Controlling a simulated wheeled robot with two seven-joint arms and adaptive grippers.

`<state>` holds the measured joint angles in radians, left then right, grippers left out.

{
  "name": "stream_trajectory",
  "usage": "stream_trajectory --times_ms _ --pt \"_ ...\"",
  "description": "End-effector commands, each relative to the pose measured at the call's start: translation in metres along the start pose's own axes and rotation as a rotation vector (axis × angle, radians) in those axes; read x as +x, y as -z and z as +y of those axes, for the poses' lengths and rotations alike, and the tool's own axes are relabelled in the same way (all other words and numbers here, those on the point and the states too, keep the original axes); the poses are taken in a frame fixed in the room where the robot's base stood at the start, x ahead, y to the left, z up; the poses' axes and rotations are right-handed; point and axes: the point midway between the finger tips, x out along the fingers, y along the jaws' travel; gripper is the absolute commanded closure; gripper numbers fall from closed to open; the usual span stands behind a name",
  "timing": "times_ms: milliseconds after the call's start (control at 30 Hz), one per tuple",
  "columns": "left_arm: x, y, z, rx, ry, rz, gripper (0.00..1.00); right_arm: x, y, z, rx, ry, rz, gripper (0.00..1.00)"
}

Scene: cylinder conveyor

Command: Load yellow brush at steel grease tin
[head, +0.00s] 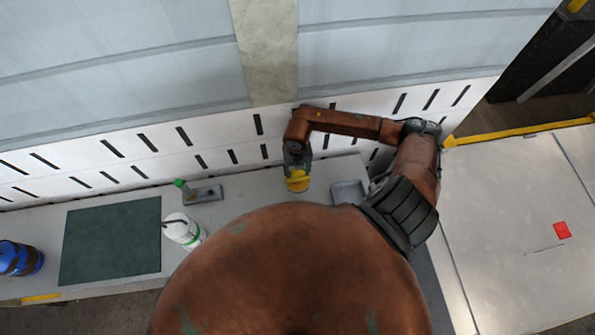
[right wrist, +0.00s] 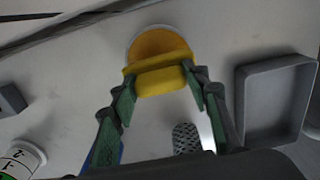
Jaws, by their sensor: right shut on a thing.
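My right gripper (head: 297,170) points down over the grey bench. It is shut on the yellow brush (right wrist: 160,80), whose wide yellow part lies between the green-padded fingers in the right wrist view. The steel grease tin (right wrist: 131,39) has a pale round rim and orange grease inside. The brush covers its near side. I cannot tell whether the brush touches the grease or is just above it. In the head view, yellow (head: 297,184) shows at the fingertips and the tin is hard to separate from it. My left gripper is not in view.
A grey tray (head: 348,192) stands right of the gripper. To the left are a grey block with a green-topped post (head: 204,194), a white container (head: 183,231), a dark green mat (head: 110,240) and a blue cylinder (head: 20,258). A slotted white wall (head: 215,140) runs close behind.

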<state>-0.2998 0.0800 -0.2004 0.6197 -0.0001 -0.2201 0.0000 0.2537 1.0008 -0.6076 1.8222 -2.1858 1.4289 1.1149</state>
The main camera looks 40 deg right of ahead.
Motion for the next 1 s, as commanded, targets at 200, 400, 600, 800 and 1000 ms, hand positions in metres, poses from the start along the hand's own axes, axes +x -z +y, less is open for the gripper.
stream_trajectory --times_ms 200,400,600,800,1000 --pt "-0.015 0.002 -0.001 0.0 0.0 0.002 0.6 -0.021 -0.001 0.0 0.0 -0.001 -0.002 0.77" --pt "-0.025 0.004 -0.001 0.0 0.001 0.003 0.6 -0.036 -0.001 0.001 -0.001 -0.001 -0.002 0.77" --pt "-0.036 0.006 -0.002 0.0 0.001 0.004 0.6 -0.051 0.0 0.0 0.0 -0.001 -0.002 0.77" --pt "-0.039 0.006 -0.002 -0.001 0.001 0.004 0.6 -0.057 0.0 0.0 0.0 0.0 -0.001 0.77" --pt "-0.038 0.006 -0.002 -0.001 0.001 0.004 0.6 -0.056 0.0 0.0 0.0 -0.001 -0.001 0.77"
